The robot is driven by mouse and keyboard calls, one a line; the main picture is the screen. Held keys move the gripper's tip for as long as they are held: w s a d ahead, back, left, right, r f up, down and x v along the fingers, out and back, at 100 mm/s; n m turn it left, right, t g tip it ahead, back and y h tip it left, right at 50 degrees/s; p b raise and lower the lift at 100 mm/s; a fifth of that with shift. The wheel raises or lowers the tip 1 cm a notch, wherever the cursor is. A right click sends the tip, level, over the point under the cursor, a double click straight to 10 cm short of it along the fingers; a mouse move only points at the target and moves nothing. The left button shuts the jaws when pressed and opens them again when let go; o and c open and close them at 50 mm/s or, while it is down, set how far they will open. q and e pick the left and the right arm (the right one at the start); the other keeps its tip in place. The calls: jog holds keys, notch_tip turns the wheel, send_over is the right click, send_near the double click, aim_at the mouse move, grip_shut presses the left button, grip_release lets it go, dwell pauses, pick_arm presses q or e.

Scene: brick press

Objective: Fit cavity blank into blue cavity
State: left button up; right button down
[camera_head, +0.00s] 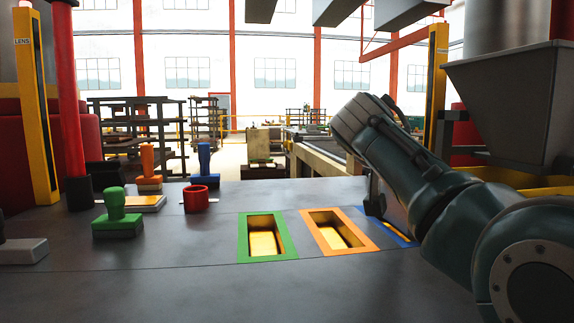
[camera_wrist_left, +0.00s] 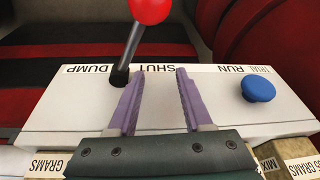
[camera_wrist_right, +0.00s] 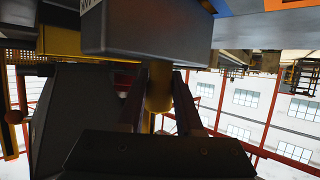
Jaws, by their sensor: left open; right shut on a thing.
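The cavity blank (camera_wrist_right: 150,32) is a dark grey block with a yellow post. My right gripper (camera_wrist_right: 160,88) is shut on that post. The blue cavity (camera_head: 402,239) is at the right of the press table, its blue rim partly hidden by my right arm. A blue edge (camera_wrist_right: 238,5) also shows beside the block in the right wrist view. I cannot tell whether the block is above the cavity or partly in it. My left gripper (camera_wrist_left: 158,98) is open and empty, in front of a white control box (camera_wrist_left: 205,98); it is outside the head view.
Green (camera_head: 265,221) and orange (camera_head: 322,217) framed cavities lie left of the blue one. Green (camera_head: 118,222), orange (camera_head: 148,160) and blue (camera_head: 203,160) handled pieces and a red cup (camera_head: 201,195) stand farther left. A red-knobbed lever (camera_wrist_left: 134,40) and blue button (camera_wrist_left: 258,88) sit on the box.

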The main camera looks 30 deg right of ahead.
jog(key=shift+f+b, duration=1.55)
jog(key=shift+f, duration=0.05)
jog(key=c, duration=0.8)
grip_release()
jog(key=o, duration=0.3)
jog(key=shift+f, duration=0.2)
notch_tip(320, 180, up, 19)
jog(key=p, duration=1.7)
jog(key=shift+r, duration=0.1)
